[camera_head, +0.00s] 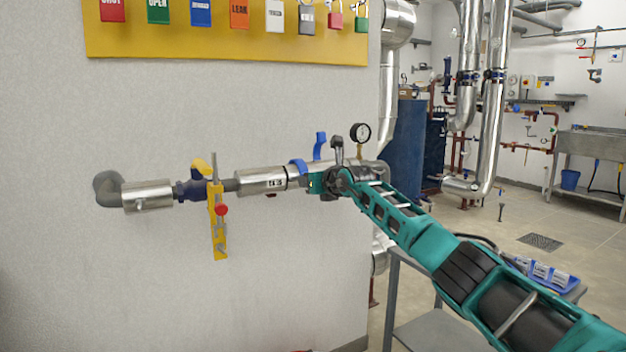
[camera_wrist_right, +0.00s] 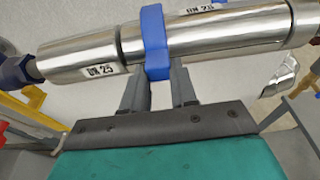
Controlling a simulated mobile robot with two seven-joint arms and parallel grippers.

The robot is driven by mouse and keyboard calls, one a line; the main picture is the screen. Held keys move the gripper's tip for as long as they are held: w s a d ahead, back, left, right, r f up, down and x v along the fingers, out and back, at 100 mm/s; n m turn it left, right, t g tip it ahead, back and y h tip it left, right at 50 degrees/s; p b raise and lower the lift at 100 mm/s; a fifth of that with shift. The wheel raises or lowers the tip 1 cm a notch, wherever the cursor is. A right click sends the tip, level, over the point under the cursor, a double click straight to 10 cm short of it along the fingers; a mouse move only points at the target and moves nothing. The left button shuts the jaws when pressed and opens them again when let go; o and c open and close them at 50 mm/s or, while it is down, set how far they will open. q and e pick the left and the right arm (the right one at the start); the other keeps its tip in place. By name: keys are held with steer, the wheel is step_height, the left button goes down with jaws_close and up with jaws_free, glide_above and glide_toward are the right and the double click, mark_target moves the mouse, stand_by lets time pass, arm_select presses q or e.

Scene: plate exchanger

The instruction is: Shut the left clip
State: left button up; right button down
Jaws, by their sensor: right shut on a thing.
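The left clip (camera_head: 299,167) is a blue band that lies over the silver pipe sleeve joint on the wall. In the right wrist view the blue clip (camera_wrist_right: 155,42) crosses the pipe, and its lower end is between my right fingers. My right gripper (camera_wrist_right: 159,88) is shut on this clip, just below the pipe. In the head view my right gripper (camera_head: 314,184) is under the sleeve, with its tips partly hidden. A second blue clip (camera_head: 320,146) stands up above the pipe to the right. My left gripper is not in view.
A pressure gauge (camera_head: 360,132) stands on the pipe to the right. A yellow lockout piece (camera_head: 217,215) hangs at the valve to the left. A yellow tag board (camera_head: 230,45) is above. A grey cart (camera_head: 395,290) with a blue tray stands beyond my right arm.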

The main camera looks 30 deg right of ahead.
steer(key=shift+w+a, duration=0.1)
steer(key=shift+a, duration=0.05)
steer(key=c, duration=1.2)
jaws_free()
steer(key=shift+o, duration=0.8)
steer(key=shift+w+f, duration=0.45)
steer(key=shift+o, duration=0.8)
steer(key=shift+s+r, duration=0.1)
steer(key=shift+s, duration=0.1)
steer(key=v, duration=1.2)
steer(key=shift+s+p, duration=0.3)
steer(key=shift+p, duration=0.1)
steer(key=shift+r, duration=0.1)
